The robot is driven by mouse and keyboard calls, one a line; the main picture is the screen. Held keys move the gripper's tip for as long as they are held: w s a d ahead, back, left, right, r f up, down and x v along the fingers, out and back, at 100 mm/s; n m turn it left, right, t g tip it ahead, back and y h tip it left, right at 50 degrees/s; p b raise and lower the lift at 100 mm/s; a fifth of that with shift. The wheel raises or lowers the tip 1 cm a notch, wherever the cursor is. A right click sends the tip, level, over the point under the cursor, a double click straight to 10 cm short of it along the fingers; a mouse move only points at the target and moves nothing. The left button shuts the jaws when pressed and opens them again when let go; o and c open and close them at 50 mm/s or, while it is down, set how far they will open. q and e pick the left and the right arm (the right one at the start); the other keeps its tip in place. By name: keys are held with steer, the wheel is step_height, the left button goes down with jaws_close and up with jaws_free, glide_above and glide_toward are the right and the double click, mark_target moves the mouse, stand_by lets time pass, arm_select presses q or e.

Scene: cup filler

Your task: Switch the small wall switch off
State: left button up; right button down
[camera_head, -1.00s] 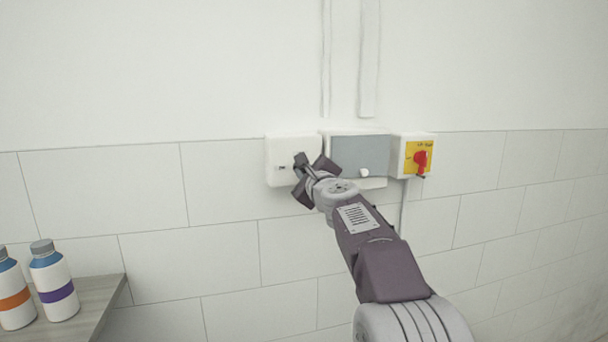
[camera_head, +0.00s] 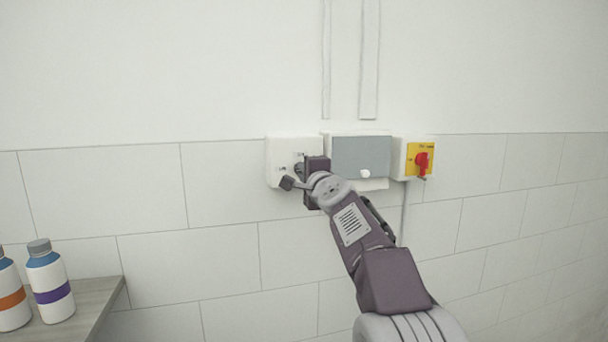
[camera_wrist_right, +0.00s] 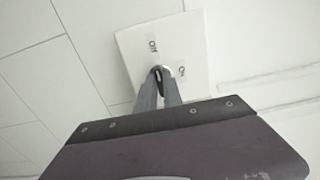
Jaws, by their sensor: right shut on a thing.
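The small wall switch (camera_head: 278,153) is a white square box, the leftmost of the boxes on the wall, with small dark markings on its face. My right gripper (camera_head: 298,168) is at the front of it and covers the right and lower part of its face. In the right wrist view the switch's white plate (camera_wrist_right: 190,32) shows two printed labels. There the fingertips of my right gripper (camera_wrist_right: 159,72) are closed together on the switch's small knob, which they mostly hide. The knob's setting cannot be made out. My left gripper is not in view.
A grey-fronted box (camera_head: 360,153) with a white knob is just right of the switch. Beyond it is a yellow plate with a red rotary switch (camera_head: 422,160). Two bottles (camera_head: 50,282) stand on a shelf (camera_head: 98,296) at lower left. The wall left of the switch is clear.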

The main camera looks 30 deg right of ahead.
stand_by(0.3)
steer(key=c, duration=1.5)
jaws_free()
steer(key=b+v, duration=0.3)
steer(key=v, duration=0.6)
steer(key=shift+d, duration=0.1)
steer(key=shift+f, duration=0.1)
